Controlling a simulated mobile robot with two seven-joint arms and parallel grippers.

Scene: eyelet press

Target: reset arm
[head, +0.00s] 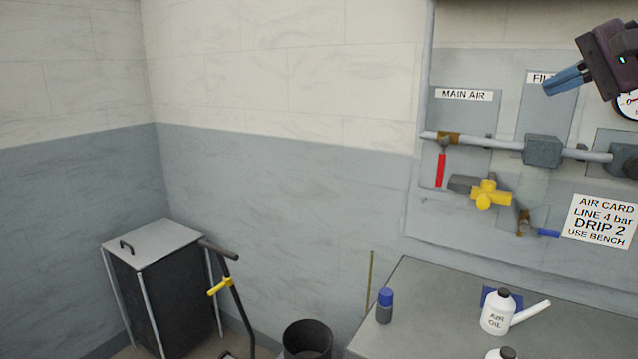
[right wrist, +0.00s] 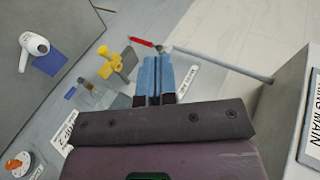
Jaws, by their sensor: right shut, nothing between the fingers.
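My right gripper (head: 566,80) is at the upper right of the head view, in front of the wall panel and partly over the upper label. Its blue fingers are shut together with nothing between them. The fingers also show in the right wrist view (right wrist: 156,76), pointing toward the panel with the red lever (right wrist: 140,41) and yellow valve knob (right wrist: 110,60) to their left. No contact with the panel shows. My left gripper is in neither view.
The panel carries a pipe with a red lever (head: 440,170), a yellow valve knob (head: 488,195) and an air card (head: 600,222). Below, a grey bench (head: 420,310) holds a blue-capped bottle (head: 384,306) and an oil can (head: 496,313). A lidded bin (head: 160,290) stands left.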

